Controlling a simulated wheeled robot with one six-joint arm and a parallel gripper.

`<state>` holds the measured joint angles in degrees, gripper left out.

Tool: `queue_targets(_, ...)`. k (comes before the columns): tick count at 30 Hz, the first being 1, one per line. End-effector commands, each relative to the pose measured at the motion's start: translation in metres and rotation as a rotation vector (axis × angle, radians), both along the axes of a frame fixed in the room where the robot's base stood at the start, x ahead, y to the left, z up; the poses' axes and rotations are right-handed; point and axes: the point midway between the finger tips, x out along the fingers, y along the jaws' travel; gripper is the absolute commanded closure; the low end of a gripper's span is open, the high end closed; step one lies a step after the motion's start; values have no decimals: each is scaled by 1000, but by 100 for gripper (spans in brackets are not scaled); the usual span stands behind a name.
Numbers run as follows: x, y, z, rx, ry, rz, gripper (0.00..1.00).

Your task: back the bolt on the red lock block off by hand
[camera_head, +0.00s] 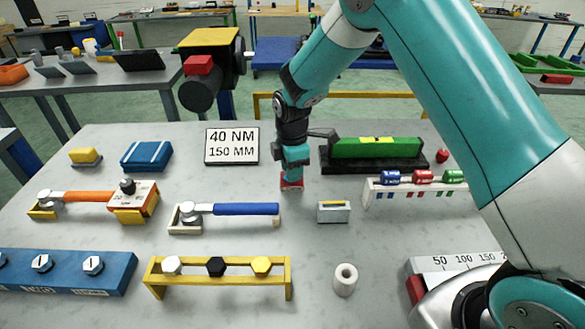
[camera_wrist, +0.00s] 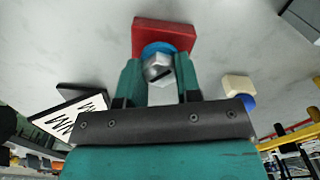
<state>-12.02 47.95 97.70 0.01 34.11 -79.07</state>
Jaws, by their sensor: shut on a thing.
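The red lock block (camera_head: 291,184) sits on the grey table near its middle, mostly covered from above by my gripper. In the wrist view the red block (camera_wrist: 163,33) shows behind a silver hex bolt (camera_wrist: 158,68) with a blue ring (camera_wrist: 157,48) at its base. My gripper (camera_wrist: 158,80) has one teal finger on each side of the bolt head and is shut on it. In the head view my gripper (camera_head: 293,172) points down at the block. How far the bolt is threaded in cannot be told.
A blue-handled wrench (camera_head: 245,209) lies in front to the left, and a small grey block (camera_head: 333,212) to the right. A 40 NM sign (camera_head: 232,146) stands behind left. A green tool (camera_head: 375,148) lies in a black tray behind right. A white roll (camera_head: 345,280) stands in front.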

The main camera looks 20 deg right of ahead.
Motion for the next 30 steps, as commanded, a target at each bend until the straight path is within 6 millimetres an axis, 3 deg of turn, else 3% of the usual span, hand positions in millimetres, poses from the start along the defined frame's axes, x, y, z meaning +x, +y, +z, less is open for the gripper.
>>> queue_targets(1,-5,0,-7,-2,17,9,92)
queue_targets(14,-5,0,-7,-2,17,19,92)
queue_targets(15,-5,0,-7,-2,17,19,66)
queue_targets(18,-5,0,-7,-2,16,18,43)
queue_targets(30,-1,0,6,0,4,16,43)
